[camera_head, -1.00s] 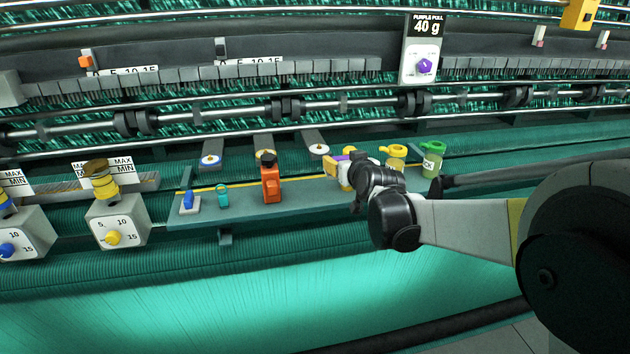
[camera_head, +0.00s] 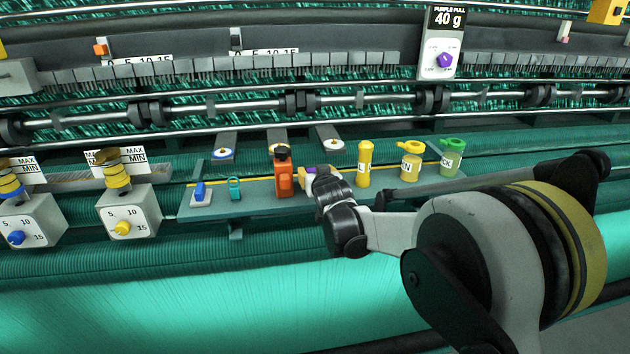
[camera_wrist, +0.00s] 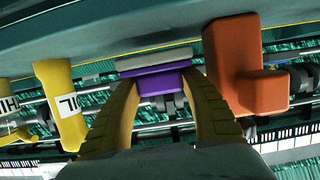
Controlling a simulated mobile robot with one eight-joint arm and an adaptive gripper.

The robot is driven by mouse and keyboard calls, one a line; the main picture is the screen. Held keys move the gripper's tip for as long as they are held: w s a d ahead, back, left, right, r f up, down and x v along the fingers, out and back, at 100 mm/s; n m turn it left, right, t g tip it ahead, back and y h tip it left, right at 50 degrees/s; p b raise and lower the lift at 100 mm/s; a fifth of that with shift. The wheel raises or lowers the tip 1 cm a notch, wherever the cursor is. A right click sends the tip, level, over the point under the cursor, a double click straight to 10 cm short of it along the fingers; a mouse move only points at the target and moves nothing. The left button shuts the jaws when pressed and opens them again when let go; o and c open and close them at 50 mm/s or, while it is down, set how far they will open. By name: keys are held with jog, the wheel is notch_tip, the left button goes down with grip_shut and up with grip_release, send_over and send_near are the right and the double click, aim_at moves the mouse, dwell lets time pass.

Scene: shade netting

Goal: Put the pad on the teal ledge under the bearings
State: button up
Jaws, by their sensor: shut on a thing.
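The pad (camera_wrist: 165,83) is a purple block with a grey plate (camera_wrist: 154,58) along one side. My gripper (camera_wrist: 165,92) is shut on the purple block, with one yellow finger on each side. In the head view, the pad (camera_head: 311,170) shows as a small purple patch, mostly hidden by my gripper (camera_head: 312,174). The teal ledge (camera_head: 258,207) runs across the middle of the head view. The pad is at the ledge between the orange tool and a yellow bottle. The grey plate is close to the ledge (camera_wrist: 100,30) in the wrist view; I cannot tell whether they touch.
The orange tool (camera_head: 283,180) stands close left of my gripper. The yellow bottle (camera_head: 364,165), a yellow can (camera_head: 411,163) and a green can (camera_head: 452,158) stand to the right. A blue item (camera_head: 200,192) and a teal item (camera_head: 234,188) are farther left. Dark bearings (camera_head: 300,103) sit on the rail behind.

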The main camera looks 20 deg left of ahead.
notch_tip(320, 180, down, 2)
jog(key=shift+f, duration=0.1)
jog(key=o, duration=1.1)
jog(key=shift+o, duration=0.2)
jog(key=shift+s+d+r, duration=0.1)
jog(key=shift+s+r, duration=0.1)
jog(key=shift+r, duration=0.05)
jog(key=p+v, duration=0.1)
jog(key=v, duration=1)
jog(key=shift+s+d+p, duration=0.2)
jog(key=shift+p, duration=0.1)
